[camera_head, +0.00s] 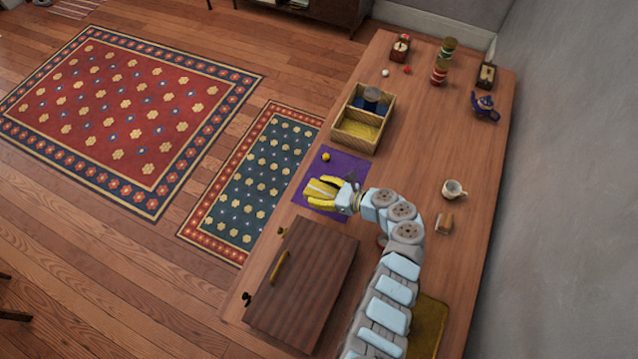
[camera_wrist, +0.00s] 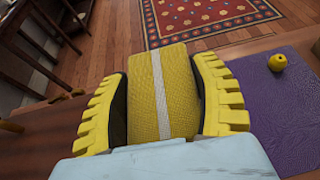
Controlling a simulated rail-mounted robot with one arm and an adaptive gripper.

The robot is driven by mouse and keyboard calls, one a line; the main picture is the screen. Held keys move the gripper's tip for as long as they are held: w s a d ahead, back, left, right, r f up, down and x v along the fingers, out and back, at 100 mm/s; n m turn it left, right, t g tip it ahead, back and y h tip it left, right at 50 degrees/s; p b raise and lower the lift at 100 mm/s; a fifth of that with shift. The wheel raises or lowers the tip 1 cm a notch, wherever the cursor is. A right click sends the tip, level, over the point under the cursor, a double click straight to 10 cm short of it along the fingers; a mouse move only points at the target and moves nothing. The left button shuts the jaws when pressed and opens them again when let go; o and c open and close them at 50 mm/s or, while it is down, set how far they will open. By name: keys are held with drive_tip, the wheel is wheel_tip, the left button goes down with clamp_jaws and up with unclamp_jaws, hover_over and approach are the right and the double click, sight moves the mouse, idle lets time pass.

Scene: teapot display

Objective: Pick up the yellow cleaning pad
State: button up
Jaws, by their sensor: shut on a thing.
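The yellow cleaning pad (camera_wrist: 177,90) has a pale stripe along its length and sits between the two yellow toothed fingers of my gripper (camera_wrist: 163,95) in the wrist view. My gripper (camera_head: 322,193) is shut on the pad, with one finger on each long side. In the head view the pad (camera_head: 318,187) is over the purple mat (camera_head: 338,162). I cannot tell how far above the mat it is. The pad's near end is hidden by my gripper's body.
The table's middle right is fairly clear.

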drive_tip(key=s+r+p, duration=0.1)
drive_tip(key=s+r, duration=0.2)
drive_tip(key=s, duration=0.5)
drive_tip(key=shift+d+r, duration=0.15)
drive_tip(key=shift+r, duration=0.15)
